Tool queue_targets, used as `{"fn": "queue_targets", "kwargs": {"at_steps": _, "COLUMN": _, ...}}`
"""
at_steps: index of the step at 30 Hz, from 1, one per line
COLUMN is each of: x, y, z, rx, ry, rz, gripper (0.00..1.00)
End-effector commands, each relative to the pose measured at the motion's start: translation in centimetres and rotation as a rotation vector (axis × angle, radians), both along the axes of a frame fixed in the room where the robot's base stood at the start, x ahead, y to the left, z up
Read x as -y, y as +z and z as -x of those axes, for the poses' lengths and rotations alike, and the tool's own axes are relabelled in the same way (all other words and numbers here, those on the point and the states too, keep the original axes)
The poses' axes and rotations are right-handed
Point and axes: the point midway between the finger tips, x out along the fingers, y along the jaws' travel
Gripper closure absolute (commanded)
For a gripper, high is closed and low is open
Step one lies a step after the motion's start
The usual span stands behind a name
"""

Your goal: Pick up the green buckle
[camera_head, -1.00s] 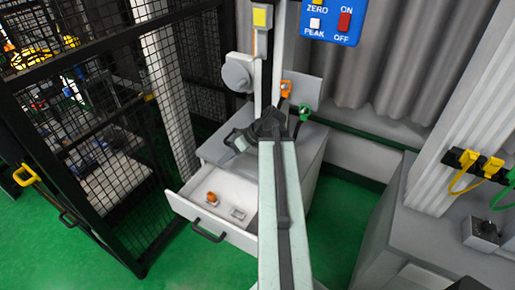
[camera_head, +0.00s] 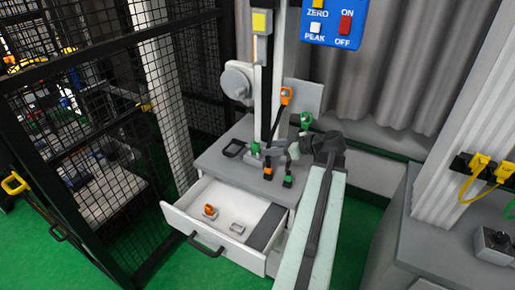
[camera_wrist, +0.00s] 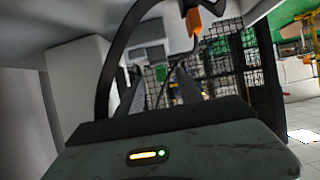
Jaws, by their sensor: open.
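Green buckle-like pieces show in the head view: one (camera_head: 306,121) hangs on a dark strap beside the column, and another (camera_head: 288,181) is low near the cabinet top's front edge. I cannot tell which is the task's green buckle. My gripper (camera_head: 282,151) reaches left from the arm's end, between these two pieces and apart from the lower one. In the wrist view my gripper (camera_wrist: 158,92) has its two dark fingers spread, with nothing seen held between them. A black strap with an orange piece (camera_wrist: 193,22) arches close over the fingers there.
An orange buckle (camera_head: 286,96) hangs by the column; another (camera_head: 267,172) is at the cabinet top. The open drawer (camera_head: 179,213) holds an orange item (camera_head: 210,211) and a small metal frame. A mesh fence (camera_head: 100,140) stands left, a grey bench (camera_head: 425,235) right.

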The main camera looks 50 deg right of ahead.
Motion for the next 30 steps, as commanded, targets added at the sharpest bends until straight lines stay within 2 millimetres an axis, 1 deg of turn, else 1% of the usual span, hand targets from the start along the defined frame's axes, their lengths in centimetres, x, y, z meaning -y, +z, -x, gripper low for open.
{"fn": "queue_targets", "kwargs": {"at_steps": 5, "x": -0.1, "y": 0.0, "z": -0.4, "rx": -0.001, "ry": 0.000, "rz": 0.000, "gripper": 0.56}}
{"fn": "queue_targets", "kwargs": {"at_steps": 8, "x": -0.3, "y": 0.0, "z": -1.2, "rx": -0.001, "ry": 0.003, "rz": 0.000, "gripper": 0.56}}
{"fn": "queue_targets", "kwargs": {"at_steps": 11, "x": -0.7, "y": 0.0, "z": -2.8, "rx": -0.001, "ry": 0.004, "rz": 0.001, "gripper": 0.56}}
{"fn": "queue_targets", "kwargs": {"at_steps": 15, "x": -1.4, "y": -0.1, "z": -5.4, "rx": -0.001, "ry": 0.004, "rz": 0.000, "gripper": 0.56}}
{"fn": "queue_targets", "kwargs": {"at_steps": 16, "x": -1.4, "y": -0.6, "z": -5.7, "rx": -0.001, "ry": 0.002, "rz": 0.000, "gripper": 0.56}}
{"fn": "queue_targets", "kwargs": {"at_steps": 18, "x": -1.5, "y": -0.7, "z": -6.1, "rx": -0.001, "ry": 0.001, "rz": 0.001, "gripper": 0.56}}
{"fn": "queue_targets", "kwargs": {"at_steps": 23, "x": -1.5, "y": -0.6, "z": -6.1, "rx": -0.001, "ry": 0.001, "rz": 0.000, "gripper": 0.56}}
{"fn": "queue_targets", "kwargs": {"at_steps": 26, "x": -1.5, "y": -0.6, "z": -6.1, "rx": -0.001, "ry": 0.001, "rz": 0.000, "gripper": 0.81}}
{"fn": "queue_targets", "kwargs": {"at_steps": 27, "x": -1.6, "y": -0.6, "z": -6.1, "rx": -0.001, "ry": 0.001, "rz": 0.000, "gripper": 0.93}}
{"fn": "queue_targets", "kwargs": {"at_steps": 28, "x": -1.6, "y": -0.6, "z": -6.0, "rx": -0.001, "ry": 0.001, "rz": 0.000, "gripper": 1.00}}
{"fn": "queue_targets", "kwargs": {"at_steps": 30, "x": -1.6, "y": -0.6, "z": -6.0, "rx": -0.001, "ry": 0.001, "rz": 0.000, "gripper": 1.00}}
